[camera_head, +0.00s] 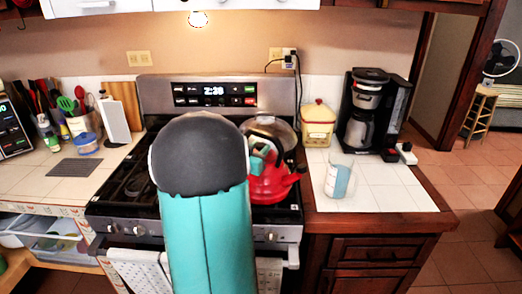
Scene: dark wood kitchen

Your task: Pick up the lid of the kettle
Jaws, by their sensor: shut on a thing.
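The red kettle (270,184) stands on the right side of the stove, its spout to the right. My gripper (262,158) is at the top of the kettle, shut on its lid. The lid is mostly hidden by the gripper, and I cannot tell whether it is raised off the kettle. My own teal and dark grey arm covers the kettle's left side and the middle of the stove.
A steel pot (284,134) stands behind the kettle. On the right counter are a yellow-red canister (318,126), a coffee maker (366,115) and a clear jar with a blue label (339,178). Utensils and a cutting board (122,91) are at the left.

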